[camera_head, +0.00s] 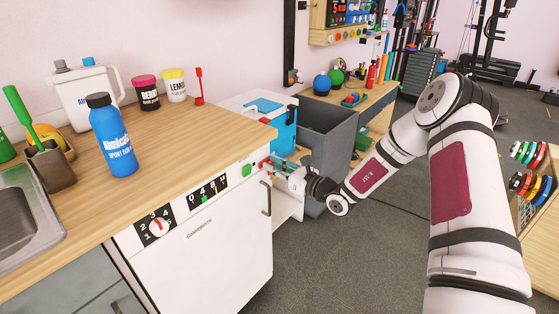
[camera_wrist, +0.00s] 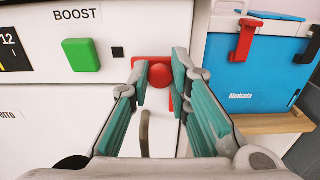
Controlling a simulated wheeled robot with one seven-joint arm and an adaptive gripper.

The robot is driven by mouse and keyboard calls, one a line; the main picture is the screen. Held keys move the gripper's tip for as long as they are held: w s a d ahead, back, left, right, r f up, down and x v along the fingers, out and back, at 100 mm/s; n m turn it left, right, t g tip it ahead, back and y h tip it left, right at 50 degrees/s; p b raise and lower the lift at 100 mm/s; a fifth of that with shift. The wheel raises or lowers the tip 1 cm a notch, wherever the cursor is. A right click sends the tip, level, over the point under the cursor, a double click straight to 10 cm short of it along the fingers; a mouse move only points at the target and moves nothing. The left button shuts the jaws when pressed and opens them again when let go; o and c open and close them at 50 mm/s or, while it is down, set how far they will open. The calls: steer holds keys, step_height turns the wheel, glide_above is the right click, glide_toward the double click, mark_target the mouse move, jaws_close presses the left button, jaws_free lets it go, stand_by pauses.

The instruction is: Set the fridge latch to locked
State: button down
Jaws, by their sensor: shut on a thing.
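The white fridge-like appliance (camera_head: 215,252) stands under the wooden counter. In the wrist view, a red latch (camera_wrist: 161,74) with a rounded knob sits near the right end of its front panel. My gripper (camera_wrist: 162,82) has its teal-padded fingers on both sides of this latch and is shut on it. The fingers hide parts of the latch, and I cannot read any locked or unlocked mark. In the head view, my gripper (camera_head: 271,166) reaches the panel's right end from the right.
A green button (camera_wrist: 81,55) under the word BOOST sits left of the latch. A dial (camera_head: 158,227) is farther left, and a dark door handle (camera_head: 266,197) is below. A blue cooler (camera_wrist: 255,75) with its own red clasp (camera_wrist: 243,40) stands close on the right. A grey bin (camera_head: 330,140) is behind.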

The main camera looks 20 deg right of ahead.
steer(key=shift+s+a, duration=0.15)
steer(key=shift+a, duration=0.05)
steer(key=c, duration=1.5)
jaws_free()
steer(key=shift+o, duration=0.2)
steer(key=v, duration=1.2)
